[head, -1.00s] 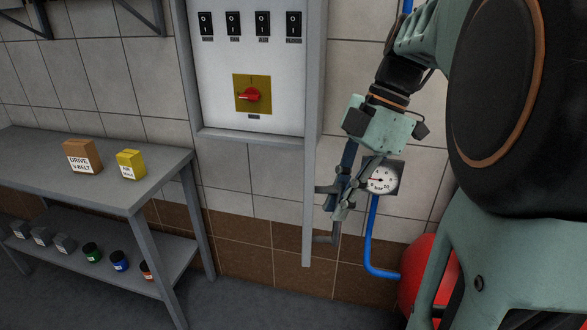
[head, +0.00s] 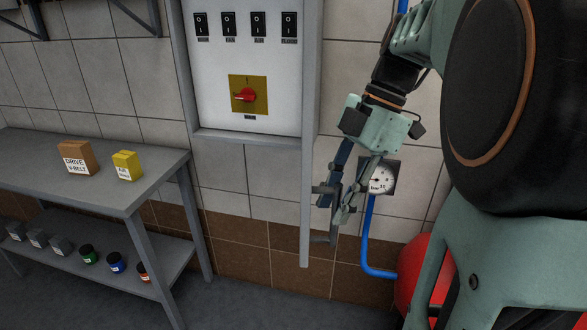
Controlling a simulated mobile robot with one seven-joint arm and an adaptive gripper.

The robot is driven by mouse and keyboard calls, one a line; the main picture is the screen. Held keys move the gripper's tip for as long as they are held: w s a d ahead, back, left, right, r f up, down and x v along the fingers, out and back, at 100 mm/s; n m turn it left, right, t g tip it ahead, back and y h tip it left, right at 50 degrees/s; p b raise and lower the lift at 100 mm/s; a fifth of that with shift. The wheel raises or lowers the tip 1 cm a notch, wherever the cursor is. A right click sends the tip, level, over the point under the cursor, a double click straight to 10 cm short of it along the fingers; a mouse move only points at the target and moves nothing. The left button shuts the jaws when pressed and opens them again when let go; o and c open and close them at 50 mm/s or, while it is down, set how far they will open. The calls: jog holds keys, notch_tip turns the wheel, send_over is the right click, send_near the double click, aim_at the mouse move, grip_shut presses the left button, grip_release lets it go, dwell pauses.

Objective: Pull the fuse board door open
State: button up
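The fuse board (head: 247,135) is a grey wall box at the upper middle of the head view, with its switches and red rotary knob in plain sight. Its grey door (head: 307,220) stands swung out from the box's right side and is seen nearly edge-on. The door handle (head: 333,232) is a grey bar on the door's right-hand face. My gripper (head: 334,212) points down at the handle, its fingers parted on either side of the bar. Whether either finger touches the bar cannot be told.
A grey workbench (head: 130,192) with boxes and small jars stands at the left. A gauge (head: 381,177) and blue pipe (head: 368,235) are on the wall behind my gripper. A red rounded object (head: 420,262) is partly hidden by my arm. The floor below the door looks clear.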

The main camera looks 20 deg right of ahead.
jog(key=shift+d+r, duration=0.1)
jog(key=shift+r, duration=0.05)
jog(key=v, duration=1.1)
jog(key=shift+r, duration=0.35)
jog(key=shift+w+d, duration=0.1)
jog(key=shift+d, duration=0.05)
